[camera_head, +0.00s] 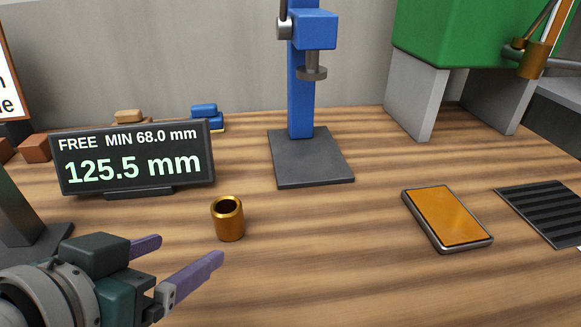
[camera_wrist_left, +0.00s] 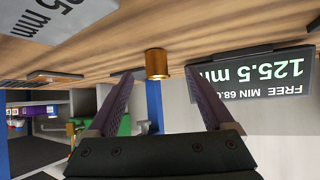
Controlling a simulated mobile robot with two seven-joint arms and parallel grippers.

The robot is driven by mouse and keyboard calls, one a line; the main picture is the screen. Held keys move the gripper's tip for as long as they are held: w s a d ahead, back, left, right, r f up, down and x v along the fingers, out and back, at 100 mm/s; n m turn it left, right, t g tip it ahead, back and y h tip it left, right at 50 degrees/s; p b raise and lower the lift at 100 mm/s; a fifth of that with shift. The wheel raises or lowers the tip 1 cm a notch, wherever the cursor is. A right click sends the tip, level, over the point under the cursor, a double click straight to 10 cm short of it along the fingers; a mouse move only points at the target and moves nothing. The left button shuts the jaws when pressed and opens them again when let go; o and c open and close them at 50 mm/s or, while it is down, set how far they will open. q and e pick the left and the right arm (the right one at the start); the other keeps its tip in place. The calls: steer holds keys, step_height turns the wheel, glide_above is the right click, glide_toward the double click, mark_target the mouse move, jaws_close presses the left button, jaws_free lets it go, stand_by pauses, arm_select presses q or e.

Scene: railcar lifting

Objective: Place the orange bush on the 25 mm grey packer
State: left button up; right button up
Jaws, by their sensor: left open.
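The orange bush (camera_head: 228,218) is a hollow copper-coloured cylinder standing upright on the wooden bench. My left gripper (camera_head: 188,249) is open and empty, its two purple fingers pointing toward the bush from the lower left. In the left wrist view, which is upside down, the bush (camera_wrist_left: 156,65) appears between the fingertips, seemingly just beyond them. A grey block (camera_wrist_left: 62,14) marked "5 mm", its label partly cut off, shows at that view's top left; it may be the 25 mm grey packer. I cannot make out that block in the head view. My right gripper is not in view.
A display reading 125.5 mm (camera_head: 135,158) stands behind the bush. A blue press (camera_head: 302,90) on a dark base stands at the back centre. An orange-topped slab (camera_head: 447,218) and a black ribbed mat (camera_head: 548,212) lie to the right. The bench between bush and slab is clear.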

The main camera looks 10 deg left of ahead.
mark_target(235, 198)
arm_select(q)
steer(key=w+t, duration=0.1)
steer(key=w+b, duration=0.1)
steer(key=w+d+f+t+b, duration=0.1)
steer(key=w, duration=0.1)
steer(key=shift+t, duration=0.3)
steer(key=x, duration=0.3)
steer(key=shift+w+d+r+b, duration=0.1)
steer(key=shift+w+r+b, duration=0.05)
steer(key=shift+w+b, duration=0.15)
steer(key=shift+d+r+b+x, duration=0.15)
steer(key=shift+b+x, duration=0.2)
steer(key=shift+x, duration=1.25)
steer(key=shift+d+r+b+x, duration=0.1)
steer(key=shift+b+x, duration=0.25)
steer(key=shift+x, duration=1.2)
steer(key=shift+w, duration=0.1)
steer(key=shift+c, duration=0.2)
jaws_close()
